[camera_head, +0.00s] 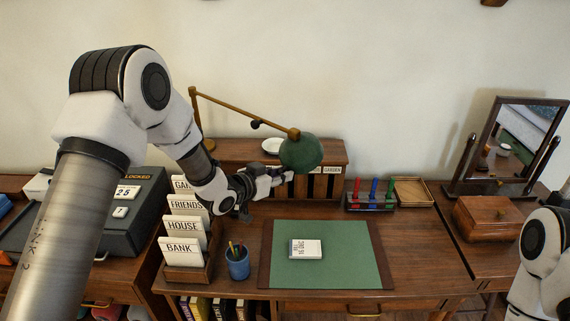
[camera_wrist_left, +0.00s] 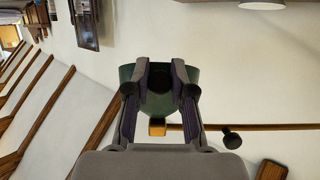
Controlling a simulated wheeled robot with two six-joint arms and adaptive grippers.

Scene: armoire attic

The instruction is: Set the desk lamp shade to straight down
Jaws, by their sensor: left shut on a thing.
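The desk lamp has a green dome shade (camera_head: 301,152) at the end of a brass arm (camera_head: 245,111) that slopes down to the right from an upright post. The dome's outer side faces me in the head view, and its opening is hidden there. My left gripper (camera_head: 283,175) reaches in from the left, at the lower left edge of the shade. In the left wrist view the fingers (camera_wrist_left: 162,82) lie on both sides of the green shade (camera_wrist_left: 161,104) and are shut on it. My right arm shows at the right edge, with its gripper out of view.
A letter rack (camera_head: 187,250) and a blue pen cup (camera_head: 237,263) stand below my left forearm. A green desk mat (camera_head: 345,270) holds a small calendar block (camera_head: 306,249). A pen rack (camera_head: 370,201) and a tilted mirror (camera_head: 515,135) stand to the right.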

